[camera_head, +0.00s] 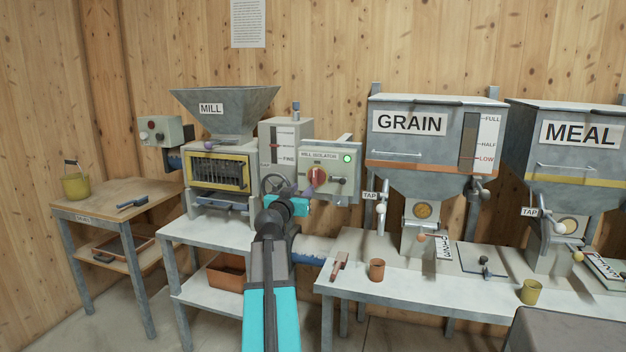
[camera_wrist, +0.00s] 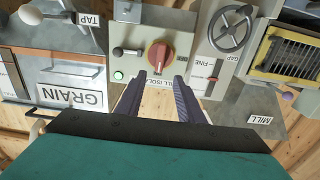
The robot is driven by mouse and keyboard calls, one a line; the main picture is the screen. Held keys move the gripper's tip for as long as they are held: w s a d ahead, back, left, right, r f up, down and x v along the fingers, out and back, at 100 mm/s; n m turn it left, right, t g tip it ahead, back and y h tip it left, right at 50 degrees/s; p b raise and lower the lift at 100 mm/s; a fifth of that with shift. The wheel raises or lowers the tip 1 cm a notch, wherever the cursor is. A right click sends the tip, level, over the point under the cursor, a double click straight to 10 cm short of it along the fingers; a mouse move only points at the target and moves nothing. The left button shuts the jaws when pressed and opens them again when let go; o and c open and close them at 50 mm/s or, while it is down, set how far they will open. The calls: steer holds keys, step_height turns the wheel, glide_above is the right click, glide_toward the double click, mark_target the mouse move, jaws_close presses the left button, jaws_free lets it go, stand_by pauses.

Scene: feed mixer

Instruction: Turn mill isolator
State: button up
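The mill isolator box (camera_head: 337,183) is a pale grey box on the wall, labelled MILL ISOLATOR, with a lit green lamp (camera_head: 347,158) and a black-knobbed lever (camera_head: 337,180). Its red rotary knob (camera_head: 316,175) also shows in the wrist view (camera_wrist: 159,54), where the picture is upside down; its grip bar looks about upright. My gripper (camera_wrist: 159,77) is open and empty, its two dark fingers apart just in front of the knob, tips close to it. I cannot tell whether they touch it. In the head view my arm partly hides the area below the box.
The mill hopper (camera_head: 225,108) and handwheel (camera_head: 278,185) stand left of the box. The grain bin (camera_head: 430,140) is close on the right. Below is a bench (camera_head: 350,283) with a brown cup (camera_head: 377,270) and a brush (camera_head: 339,265).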

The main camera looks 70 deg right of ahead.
mark_target(314, 177)
steer(key=shift+w+d+p, duration=0.2)
steer(key=shift+d+p, duration=0.4)
steer(key=shift+d, duration=2.65)
steer(key=shift+w+d+p, duration=0.15)
steer(key=shift+d+p, duration=0.4)
steer(key=shift+d, duration=2.65)
steer(key=shift+c, duration=0.2)
jaws_close()
